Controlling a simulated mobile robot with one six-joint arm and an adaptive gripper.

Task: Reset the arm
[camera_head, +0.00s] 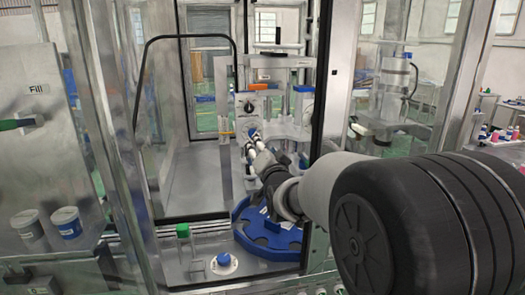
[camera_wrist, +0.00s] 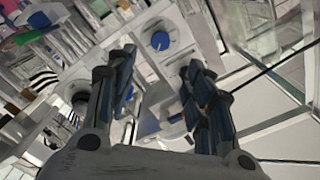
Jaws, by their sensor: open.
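My arm enters the head view from the right, its large black and white links filling the lower right. My gripper (camera_head: 252,140) reaches through the open doorway of the glass-walled machine, above the blue round indexing table (camera_head: 262,238). In the wrist view the two dark fingers of my gripper (camera_wrist: 160,85) stand wide apart with nothing between them. Behind them are blurred grey machine parts and a round blue knob (camera_wrist: 160,41). The arm hides part of the blue table and of the machine behind it.
A green button (camera_head: 183,231) and a blue knob (camera_head: 224,259) sit on the front ledge. Two cups (camera_head: 66,222) stand at left.

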